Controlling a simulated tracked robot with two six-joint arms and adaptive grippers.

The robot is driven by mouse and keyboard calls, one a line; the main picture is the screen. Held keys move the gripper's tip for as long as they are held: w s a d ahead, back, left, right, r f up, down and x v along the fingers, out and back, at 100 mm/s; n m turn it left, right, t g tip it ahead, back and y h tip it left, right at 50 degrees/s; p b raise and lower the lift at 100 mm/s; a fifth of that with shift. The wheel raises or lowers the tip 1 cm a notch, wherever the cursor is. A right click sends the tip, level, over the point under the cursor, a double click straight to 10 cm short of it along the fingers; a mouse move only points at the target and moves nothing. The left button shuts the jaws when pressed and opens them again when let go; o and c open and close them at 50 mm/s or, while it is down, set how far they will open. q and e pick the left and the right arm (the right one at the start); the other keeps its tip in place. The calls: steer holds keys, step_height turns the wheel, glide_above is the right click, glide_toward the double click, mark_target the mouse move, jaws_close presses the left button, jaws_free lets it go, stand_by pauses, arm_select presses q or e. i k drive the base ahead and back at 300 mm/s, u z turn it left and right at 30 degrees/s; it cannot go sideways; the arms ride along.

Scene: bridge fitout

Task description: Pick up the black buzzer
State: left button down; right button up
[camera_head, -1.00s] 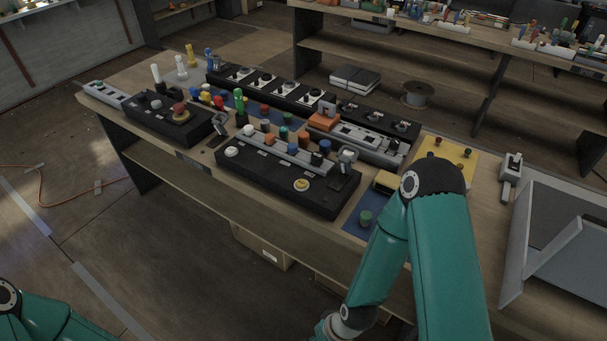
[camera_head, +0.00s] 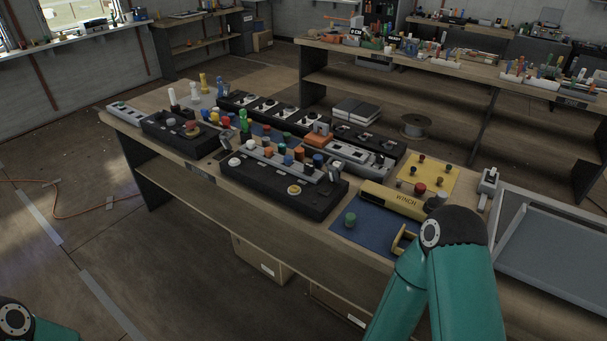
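I cannot tell for certain which piece is the black buzzer. A dark cylinder (camera_head: 318,160) stands at the right end of the row of coloured pieces on the near grey rail, a possible match too small to be sure of. Neither gripper is in view. Only teal links of my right arm show at the lower right, covering part of the bench's front edge. A bit of my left arm shows in the lower left corner, clear of the bench.
The wooden bench (camera_head: 205,172) carries black panels, including a near one (camera_head: 270,188), a blue mat (camera_head: 365,232), a yellow WINCH box (camera_head: 393,199), a yellow plate (camera_head: 430,172) and a grey tray (camera_head: 550,240). A spool (camera_head: 415,126) lies behind.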

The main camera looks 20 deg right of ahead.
mark_target(309, 168)
steer(key=z, duration=0.1)
steer(key=i, duration=0.9)
steer(key=u, duration=0.1)
